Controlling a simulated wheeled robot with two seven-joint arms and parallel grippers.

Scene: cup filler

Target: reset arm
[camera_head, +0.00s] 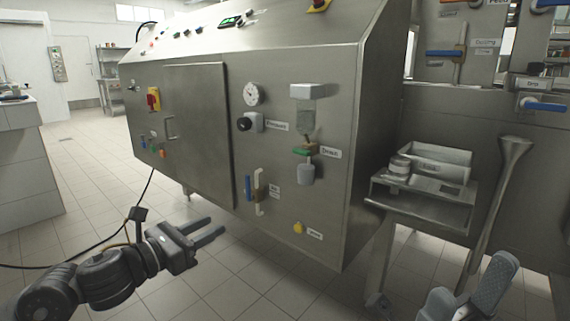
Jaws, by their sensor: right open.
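My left gripper (213,227) reaches in from the lower left, in front of the machine's lower left part. Its two dark fingers are apart with nothing between them. My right gripper (468,284) shows only in part at the bottom right edge. Its grey fingers are spread apart and I see nothing held there. The rest of my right arm is out of view. The steel machine (200,110) fills the middle, with a gauge (254,94), a black knob (244,124) and a blue-handled valve (249,188) on its front. Both grippers look clear of it.
A small steel stand (424,206) with a tray (443,160) and small round items stands at the right, above my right gripper. Tiled floor (85,170) is open at left.

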